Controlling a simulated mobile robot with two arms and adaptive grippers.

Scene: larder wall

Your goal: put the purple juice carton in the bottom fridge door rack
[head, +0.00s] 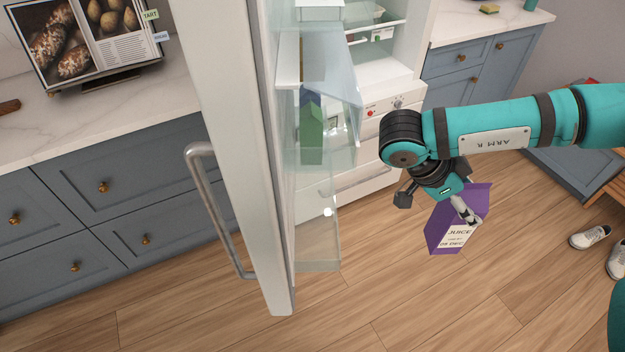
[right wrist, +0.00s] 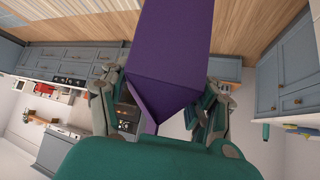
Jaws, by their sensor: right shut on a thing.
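The purple juice carton (head: 444,222) is held above the floor, right of the open fridge door, tilted, with its white label showing. It also fills the upper middle of the right wrist view (right wrist: 172,50). My right gripper (head: 463,207) is shut on it, with fingers on both sides in the wrist view. The bottom fridge door rack (head: 318,240) is the clear bin low on the door's inner side; it looks empty. The carton is apart from it, to its right. My left gripper is not in view.
The fridge door (head: 235,130) stands open with its long handle (head: 215,215) on the left. A higher door rack holds a green and blue carton (head: 311,130). A white drawer front (head: 350,185) lies behind. Shoes (head: 590,237) stand on the floor at right.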

